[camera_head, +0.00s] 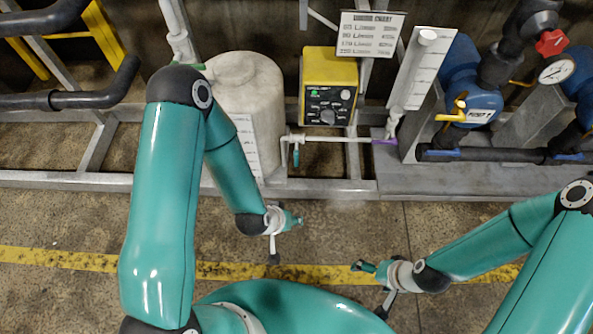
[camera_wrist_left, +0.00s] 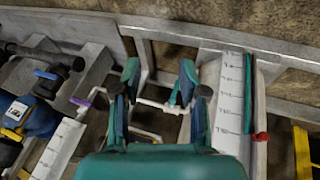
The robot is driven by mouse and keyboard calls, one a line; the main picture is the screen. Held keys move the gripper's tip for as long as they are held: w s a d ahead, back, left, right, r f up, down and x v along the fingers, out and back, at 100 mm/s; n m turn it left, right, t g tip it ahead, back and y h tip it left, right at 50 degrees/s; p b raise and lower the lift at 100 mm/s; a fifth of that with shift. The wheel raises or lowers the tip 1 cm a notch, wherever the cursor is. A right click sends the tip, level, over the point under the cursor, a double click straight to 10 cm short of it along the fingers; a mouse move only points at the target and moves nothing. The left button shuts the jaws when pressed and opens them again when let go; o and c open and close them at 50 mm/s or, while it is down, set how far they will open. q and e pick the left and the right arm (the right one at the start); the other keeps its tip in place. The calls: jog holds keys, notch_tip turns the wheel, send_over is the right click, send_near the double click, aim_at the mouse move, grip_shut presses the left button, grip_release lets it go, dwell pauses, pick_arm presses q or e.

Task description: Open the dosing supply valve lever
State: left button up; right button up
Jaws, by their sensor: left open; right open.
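A small teal valve lever (camera_head: 296,155) hangs down from the left end of a thin white pipe (camera_head: 335,139), crosswise to that pipe's horizontal run, below the yellow dosing pump (camera_head: 328,88). No label on it is readable. My left gripper (camera_head: 287,238) is open and empty, below and in front of the lever. In the left wrist view, the teal lever (camera_wrist_left: 174,92) appears between the open left fingers (camera_wrist_left: 160,75), nearer the right one, with no visible contact. My right gripper (camera_head: 370,290) is open and empty over the floor, lower right of the left gripper.
A pale tank (camera_head: 247,95) with a scale strip stands left of the lever. A grey frame rail (camera_head: 320,188) runs in front of the lever. A blue pump (camera_head: 470,90) with a yellow lever (camera_head: 456,110) stands at right. The floor between my grippers is clear.

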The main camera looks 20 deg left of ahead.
pick_arm(q)
jog(key=w+a+f+t+y+b, duration=0.25)
jog(key=w+f+t+b, duration=0.35)
jog(key=w+f+b, duration=0.75)
jog(key=t+y+b, duration=0.4)
jog(key=t+y, duration=0.1)
jog(key=t, duration=0.2)
send_near(296, 162)
jog(key=shift+n, duration=0.3)
jog(key=b+x, duration=0.3)
jog(key=x, duration=0.6)
jog(key=shift+b+x, duration=0.3)
jog(key=shift+x, duration=0.5)
jog(key=shift+r, duration=0.1)
grip_shut()
